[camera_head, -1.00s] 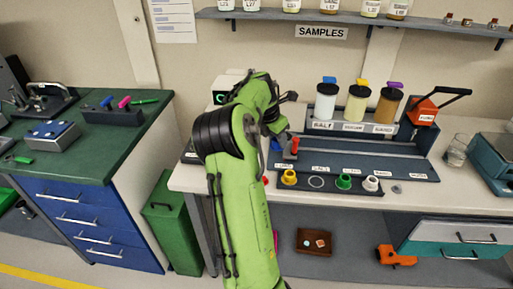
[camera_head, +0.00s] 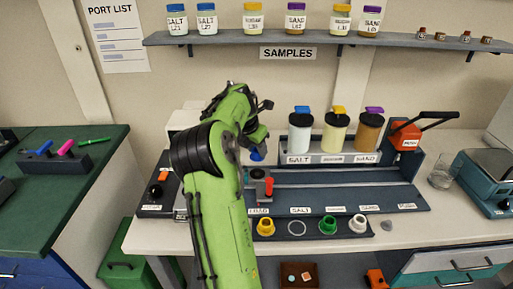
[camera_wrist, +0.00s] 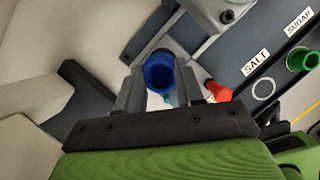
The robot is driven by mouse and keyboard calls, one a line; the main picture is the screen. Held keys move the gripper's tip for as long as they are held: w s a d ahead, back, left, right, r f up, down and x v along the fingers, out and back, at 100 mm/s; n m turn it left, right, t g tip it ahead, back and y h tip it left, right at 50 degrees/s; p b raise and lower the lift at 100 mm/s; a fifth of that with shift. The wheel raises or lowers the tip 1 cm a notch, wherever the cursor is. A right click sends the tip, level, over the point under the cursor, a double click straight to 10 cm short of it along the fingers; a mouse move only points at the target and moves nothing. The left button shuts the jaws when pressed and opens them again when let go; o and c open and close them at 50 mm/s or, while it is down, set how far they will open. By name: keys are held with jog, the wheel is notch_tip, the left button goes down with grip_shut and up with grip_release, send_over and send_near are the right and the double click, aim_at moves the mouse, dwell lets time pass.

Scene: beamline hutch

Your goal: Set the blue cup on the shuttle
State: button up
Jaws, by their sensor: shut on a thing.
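My gripper (camera_wrist: 160,88) is shut on the blue cup (camera_wrist: 160,70), whose open mouth faces the wrist camera. In the head view the blue cup (camera_head: 257,153) shows partly behind my green arm, above the left end of the rail. The shuttle, a grey block with a red handle (camera_head: 268,187), is at the rail's left end, just below the cup in the picture. The red handle (camera_wrist: 218,91) also shows right of the cup in the wrist view. Whether the cup touches the shuttle cannot be told.
A front strip holds a yellow cup (camera_head: 265,226), an empty white ring (camera_head: 297,228), a green cup (camera_head: 328,226) and a white cup (camera_head: 358,225). Three dispensers (camera_head: 335,135) stand behind the rail. An orange lever unit (camera_head: 406,136) and a glass (camera_head: 442,177) are at right.

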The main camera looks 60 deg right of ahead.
aim_at(254, 158)
jog(key=shift+w+d+f, duration=0.1)
jog(key=shift+w+d, duration=0.1)
jog(key=shift+d, duration=0.25)
jog(key=shift+s+a+f+b, duration=0.15)
jog(key=shift+a+f+b, duration=0.3)
jog(key=shift+b, duration=0.25)
jog(key=f+b, duration=0.5)
jog(key=shift+d+f, duration=0.2)
jog(key=shift+f, duration=0.05)
jog(key=shift+f+b, duration=0.4)
jog(key=shift+f, duration=0.1)
jog(key=o, duration=1.1)
jog(key=shift+o, duration=0.2)
jog(key=p+v, duration=0.5)
jog(key=v, duration=1)
jog(key=shift+a+r, duration=0.2)
jog(key=shift+r, duration=0.15)
